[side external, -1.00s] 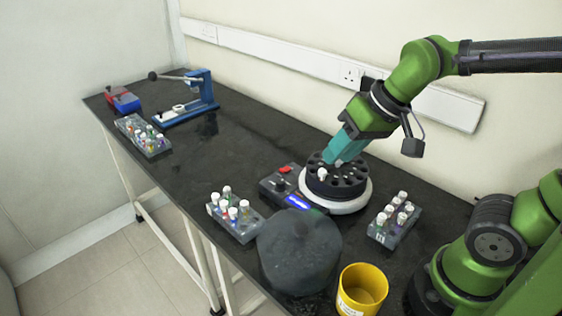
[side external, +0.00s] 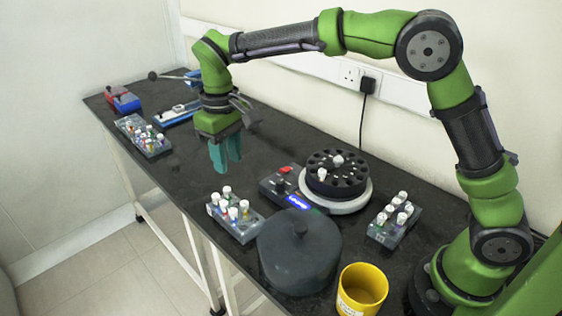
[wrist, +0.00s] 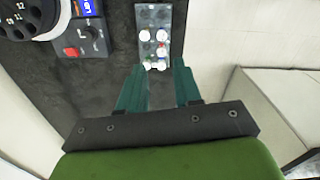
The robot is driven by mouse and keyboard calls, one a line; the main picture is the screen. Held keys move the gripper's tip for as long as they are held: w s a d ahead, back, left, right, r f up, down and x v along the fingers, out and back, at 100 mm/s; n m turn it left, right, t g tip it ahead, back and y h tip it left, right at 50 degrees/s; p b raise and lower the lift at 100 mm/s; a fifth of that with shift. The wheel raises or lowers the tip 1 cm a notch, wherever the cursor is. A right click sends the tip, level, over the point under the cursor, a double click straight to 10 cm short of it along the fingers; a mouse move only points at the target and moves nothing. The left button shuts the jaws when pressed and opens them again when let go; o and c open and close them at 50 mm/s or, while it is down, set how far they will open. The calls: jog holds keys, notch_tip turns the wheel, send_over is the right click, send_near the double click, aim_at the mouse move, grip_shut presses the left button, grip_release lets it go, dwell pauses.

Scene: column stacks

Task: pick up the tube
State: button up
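My gripper (side external: 226,168) hangs over the table's middle, beyond the front rack and left of the centrifuge. In the wrist view its teal fingers (wrist: 158,78) are apart with nothing between them. White-capped tubes (side external: 227,191) stand in the grey front rack (side external: 243,234); the wrist view shows their caps (wrist: 146,36) just past the fingertips. One white-capped tube (side external: 322,175) sits in the black centrifuge rotor (side external: 345,188). More tubes stand in the right rack (side external: 386,240) and the far-left rack (side external: 153,153). Which tube is meant cannot be told.
The dark centrifuge lid (side external: 299,262) lies at the front beside a yellow container (side external: 361,291). The control box (side external: 281,187) adjoins the centrifuge. A blue lever device (side external: 184,113) and a red-and-blue box (side external: 123,100) stand far left.

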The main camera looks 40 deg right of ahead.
send_over(233, 210)
notch_tip(233, 210, down, 10)
jog(key=shift+s+d+r, duration=0.1)
jog(key=shift+s, duration=0.05)
notch_tip(233, 210, down, 5)
jog(key=shift+f, duration=0.15)
grip_shut()
